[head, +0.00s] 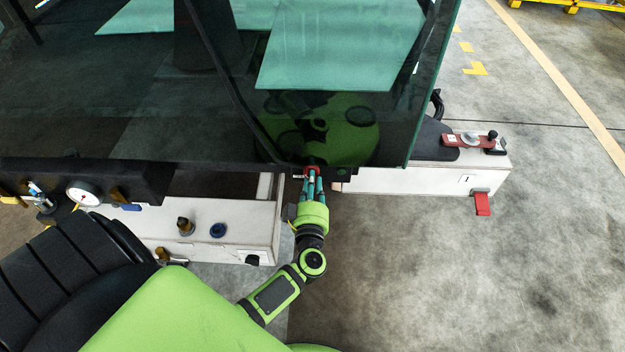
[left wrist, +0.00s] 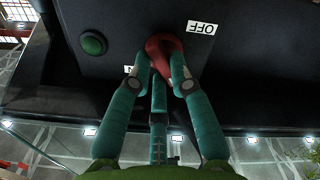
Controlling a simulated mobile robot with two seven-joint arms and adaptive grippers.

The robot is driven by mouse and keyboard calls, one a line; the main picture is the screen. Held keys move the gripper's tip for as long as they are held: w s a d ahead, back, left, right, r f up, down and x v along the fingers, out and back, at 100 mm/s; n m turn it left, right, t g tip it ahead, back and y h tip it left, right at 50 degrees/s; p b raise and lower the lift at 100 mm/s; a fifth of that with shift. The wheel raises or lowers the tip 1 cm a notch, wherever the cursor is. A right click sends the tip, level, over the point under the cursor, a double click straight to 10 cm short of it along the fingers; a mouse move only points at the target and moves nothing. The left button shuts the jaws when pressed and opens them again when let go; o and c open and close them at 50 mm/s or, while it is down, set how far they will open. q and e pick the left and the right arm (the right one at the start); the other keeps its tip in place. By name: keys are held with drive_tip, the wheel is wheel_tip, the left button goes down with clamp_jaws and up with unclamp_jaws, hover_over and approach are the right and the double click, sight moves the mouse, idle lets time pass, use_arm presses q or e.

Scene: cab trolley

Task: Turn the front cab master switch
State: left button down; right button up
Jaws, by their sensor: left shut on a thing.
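The front cab master switch, a red knob (head: 312,168), sits on the dark panel at the lower edge of the cab window. In the left wrist view the red knob (left wrist: 163,44) is between my fingers, beside a white "OFF" label (left wrist: 202,27). A second white label (left wrist: 128,69) is mostly hidden by a finger. My left gripper (head: 312,178) reaches up to the panel with its teal fingers shut on the knob; the fingers also show in the left wrist view (left wrist: 163,78). The knob's exact angle is partly hidden by the fingers. My right gripper is not in view.
A round green button (left wrist: 93,43) is on the same panel, left of the knob in the left wrist view. The glass cab (head: 340,60) rises above. A black seat (head: 70,265) and a white console with a gauge (head: 84,193) are at left. Open floor (head: 450,280) lies right.

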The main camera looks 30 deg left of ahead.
use_arm(q)
drive_tip(key=n, duration=1.1)
drive_tip(key=shift+a+r+b, duration=0.15)
drive_tip(key=shift+b, duration=0.2)
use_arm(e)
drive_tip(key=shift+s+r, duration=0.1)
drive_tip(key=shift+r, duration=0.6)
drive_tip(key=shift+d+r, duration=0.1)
use_arm(q)
drive_tip(key=c, duration=1.1)
unclamp_jaws()
drive_tip(key=v, duration=1.2)
